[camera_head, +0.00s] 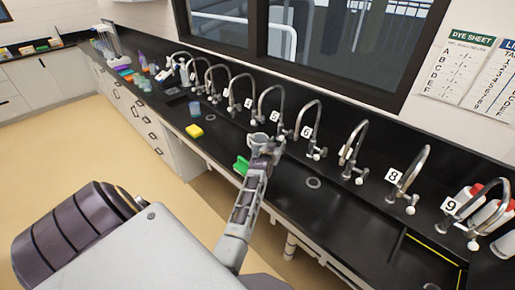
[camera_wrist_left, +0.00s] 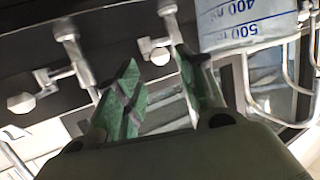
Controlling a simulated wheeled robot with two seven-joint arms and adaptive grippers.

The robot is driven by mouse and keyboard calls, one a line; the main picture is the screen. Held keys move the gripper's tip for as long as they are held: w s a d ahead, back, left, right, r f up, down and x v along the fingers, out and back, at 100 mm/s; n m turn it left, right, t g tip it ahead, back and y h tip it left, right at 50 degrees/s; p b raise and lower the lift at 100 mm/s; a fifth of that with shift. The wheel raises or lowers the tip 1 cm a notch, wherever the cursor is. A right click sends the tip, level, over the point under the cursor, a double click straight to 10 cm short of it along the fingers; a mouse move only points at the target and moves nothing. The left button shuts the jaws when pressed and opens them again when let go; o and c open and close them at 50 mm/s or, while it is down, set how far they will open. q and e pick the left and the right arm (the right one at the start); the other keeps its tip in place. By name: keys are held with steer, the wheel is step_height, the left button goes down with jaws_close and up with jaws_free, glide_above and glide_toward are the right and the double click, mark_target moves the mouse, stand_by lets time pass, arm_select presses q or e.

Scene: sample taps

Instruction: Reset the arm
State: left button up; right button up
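My left arm reaches in from the bottom left of the head view, and its left gripper (camera_head: 262,146) is over the black counter near the sink taps. In the left wrist view the two green-padded fingers of the left gripper (camera_wrist_left: 158,62) stand apart with nothing held between them. My right gripper is not in view.
Several numbered curved taps, such as tap 8 (camera_head: 412,176), line the black counter (camera_head: 335,205). A graduated beaker (camera_wrist_left: 240,25) is close to the fingers in the left wrist view.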

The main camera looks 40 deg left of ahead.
arm_select(q)
steer(key=shift+s+d, duration=0.1)
stand_by(0.3)
